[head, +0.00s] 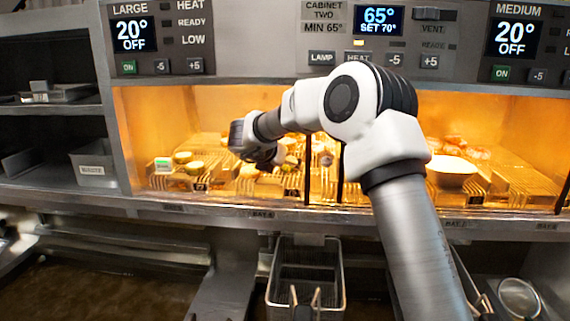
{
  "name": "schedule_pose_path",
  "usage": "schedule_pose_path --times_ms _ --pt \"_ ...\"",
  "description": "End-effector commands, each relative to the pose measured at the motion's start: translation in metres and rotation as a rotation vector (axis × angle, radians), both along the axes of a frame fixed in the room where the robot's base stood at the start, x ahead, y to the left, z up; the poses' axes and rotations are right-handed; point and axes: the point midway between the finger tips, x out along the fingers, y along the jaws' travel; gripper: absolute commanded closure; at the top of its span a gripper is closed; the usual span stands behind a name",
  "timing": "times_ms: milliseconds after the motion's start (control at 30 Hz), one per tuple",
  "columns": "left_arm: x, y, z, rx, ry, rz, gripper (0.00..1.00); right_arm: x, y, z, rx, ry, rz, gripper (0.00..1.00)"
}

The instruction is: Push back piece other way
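The lit heated cabinet (150,110) holds several food pieces on ridged racks. More pieces lie around the middle, partly hidden by my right arm. Orange-brown pieces (470,152) lie at the right rear. I cannot tell which piece the task means. My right gripper (262,158) is dark and sits at the cabinet front, just right of the greenish pieces. Its fingers are too small and dark to tell whether they are open, or touching a piece. My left gripper is out of view.
Dark upright dividers (308,170) stand at the cabinet's middle. A white bowl (451,171) sits at the right. The control panel (290,60) is above, and a metal ledge (220,208) runs along the front. A fry basket (306,270) hangs below.

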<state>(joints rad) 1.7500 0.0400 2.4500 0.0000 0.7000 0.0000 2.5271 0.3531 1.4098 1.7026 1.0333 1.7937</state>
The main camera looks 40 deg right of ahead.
Motion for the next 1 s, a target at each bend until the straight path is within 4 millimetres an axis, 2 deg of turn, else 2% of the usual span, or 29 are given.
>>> schedule_pose_path --times_ms 267,367,700,833,1000 --pt "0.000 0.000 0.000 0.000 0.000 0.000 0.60 -0.002 0.006 0.005 -0.001 -0.001 -0.001 0.18" --pt "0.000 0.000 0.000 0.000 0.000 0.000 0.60 -0.005 0.019 0.015 -0.003 -0.001 0.001 0.18" --pt "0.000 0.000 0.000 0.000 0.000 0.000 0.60 -0.023 0.080 0.057 -0.002 0.000 0.001 0.18" --pt "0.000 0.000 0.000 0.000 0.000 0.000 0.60 -0.027 0.091 0.065 -0.001 0.000 0.000 0.18" --pt "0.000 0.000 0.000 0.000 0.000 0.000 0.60 -0.028 0.095 0.067 0.000 0.001 0.000 0.18"
